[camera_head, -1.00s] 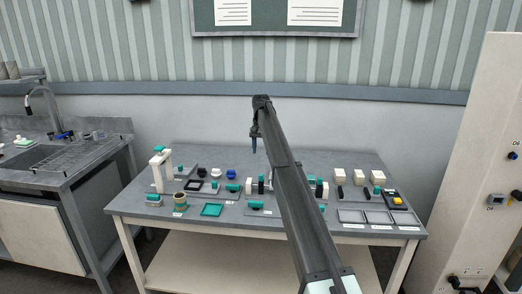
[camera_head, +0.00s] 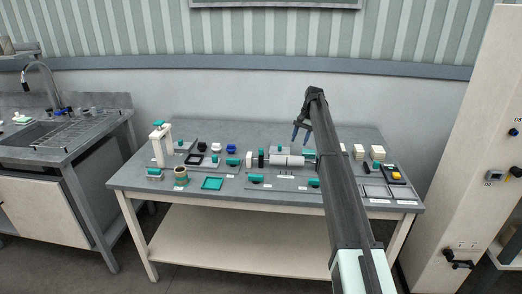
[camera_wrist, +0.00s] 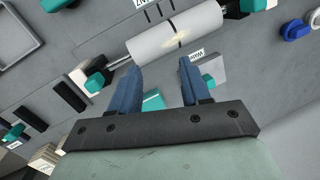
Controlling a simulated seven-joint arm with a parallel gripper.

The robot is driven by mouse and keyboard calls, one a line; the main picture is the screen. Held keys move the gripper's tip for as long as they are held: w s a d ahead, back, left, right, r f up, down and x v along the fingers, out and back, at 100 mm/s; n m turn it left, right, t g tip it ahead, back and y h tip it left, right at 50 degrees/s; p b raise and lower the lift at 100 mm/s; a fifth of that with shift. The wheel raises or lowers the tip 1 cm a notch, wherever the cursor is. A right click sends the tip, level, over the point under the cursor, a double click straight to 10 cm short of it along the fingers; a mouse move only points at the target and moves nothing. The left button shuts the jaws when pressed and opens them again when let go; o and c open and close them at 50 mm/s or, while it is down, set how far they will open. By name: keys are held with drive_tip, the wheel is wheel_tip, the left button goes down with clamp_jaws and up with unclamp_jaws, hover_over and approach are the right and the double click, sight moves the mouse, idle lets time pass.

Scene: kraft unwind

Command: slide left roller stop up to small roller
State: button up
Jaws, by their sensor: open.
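The small roller looks to be the pale cylinder (camera_wrist: 175,33) with a dark band, lying on a thin metal shaft. It also shows mid-table in the head view (camera_head: 287,160). A teal-and-dark piece (camera_wrist: 252,5), cut by the top edge of the wrist view, sits by the roller's right end there. A dark upright piece (camera_head: 261,158) stands left of the roller in the head view. I cannot tell for sure which is the left roller stop. My gripper (camera_wrist: 160,66) is open and empty, its blue fingers apart from the roller; it also shows above the table (camera_head: 301,138).
A teal knob (camera_wrist: 95,83) is at the shaft's other end. A teal-topped grey block (camera_wrist: 208,72) lies near one finger.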

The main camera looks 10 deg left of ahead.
drive_tip(key=shift+s+a+f+m+y, duration=0.15)
drive_tip(key=shift+s+a+m+y, duration=0.05)
drive_tip(key=shift+m+y, duration=0.25)
drive_tip(key=shift+s+a+f+m+y, duration=0.15)
drive_tip(key=shift+a+m+y, duration=0.05)
drive_tip(key=shift+m+y, duration=0.25)
drive_tip(key=a+m+y, duration=0.2)
drive_tip(key=a+m, duration=0.1)
drive_tip(key=m+y, duration=0.3)
drive_tip(key=m, duration=0.8)
approach(261, 149)
drive_tip(key=shift+t, duration=0.4)
drive_tip(key=x, duration=1)
